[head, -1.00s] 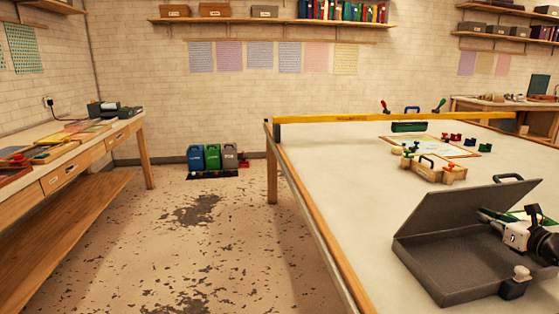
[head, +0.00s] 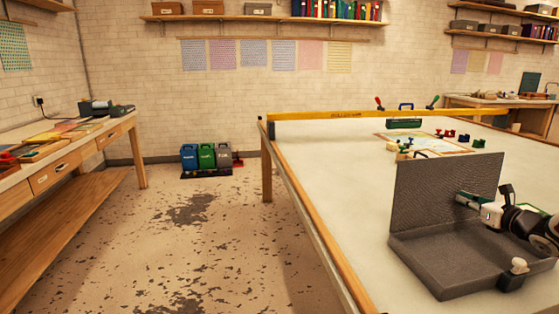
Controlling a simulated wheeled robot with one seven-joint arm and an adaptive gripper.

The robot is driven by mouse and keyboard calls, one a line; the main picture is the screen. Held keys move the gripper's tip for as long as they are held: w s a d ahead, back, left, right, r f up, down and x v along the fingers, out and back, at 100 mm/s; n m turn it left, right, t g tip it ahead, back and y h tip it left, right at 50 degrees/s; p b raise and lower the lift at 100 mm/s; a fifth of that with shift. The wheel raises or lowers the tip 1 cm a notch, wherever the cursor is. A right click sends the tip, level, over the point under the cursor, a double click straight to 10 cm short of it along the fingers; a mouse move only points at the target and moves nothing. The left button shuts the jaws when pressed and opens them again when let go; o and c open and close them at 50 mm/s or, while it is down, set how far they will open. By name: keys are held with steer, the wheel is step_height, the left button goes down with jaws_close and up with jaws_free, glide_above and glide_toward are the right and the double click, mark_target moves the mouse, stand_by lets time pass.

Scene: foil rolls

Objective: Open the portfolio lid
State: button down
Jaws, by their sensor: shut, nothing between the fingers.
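The dark grey portfolio (head: 450,275) lies near the front right of the white-topped table. Its lid (head: 430,200) stands close to upright at the back of the tray, with its textured inner face showing. The tray's inside is open to view. A latch with a pale knob (head: 519,265) sits at the tray's front edge. My gripper (head: 463,202) comes in from the right above the tray, shut and empty, with its tips at or very near the lid's inner face. I cannot tell whether they touch.
Small coloured pieces (head: 450,135) and a bordered board (head: 415,140) lie behind the lid. Blue, green and grey bins (head: 206,156) stand on the floor. The table top left of the portfolio is clear.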

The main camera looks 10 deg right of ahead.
steer(key=s+d+r+p, duration=0.1)
steer(key=s+r+p, duration=0.2)
steer(key=s, duration=1.3)
steer(key=p, duration=0.3)
steer(key=shift+d+p, duration=0.2)
steer(key=shift+p, duration=0.1)
